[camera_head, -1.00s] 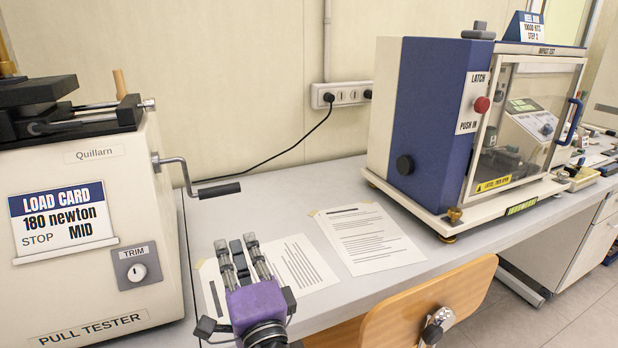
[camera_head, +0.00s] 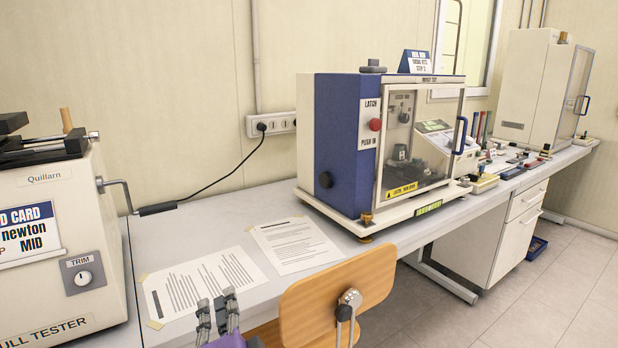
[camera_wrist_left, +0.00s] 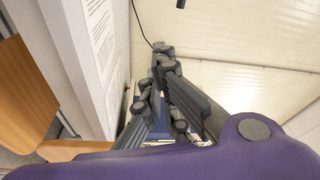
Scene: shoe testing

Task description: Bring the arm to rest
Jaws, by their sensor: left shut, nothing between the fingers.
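My left gripper (camera_head: 218,308) shows at the bottom of the head view, at the front edge of the bench (camera_head: 185,225), with only its fingers and part of its purple body in frame. It is near the lower edge of a taped paper sheet. In the left wrist view my left gripper (camera_wrist_left: 160,62) has its dark fingers together at the tips, with nothing held between them. My right gripper is in neither view.
The pull tester (camera_head: 50,240) stands at the left with its crank handle (camera_head: 158,208) sticking out. A blue and cream impact tester (camera_head: 340,150) stands mid-bench. A wooden chair (camera_head: 330,305) is close at the bench front. Paper sheets (camera_head: 205,283) lie flat between the machines.

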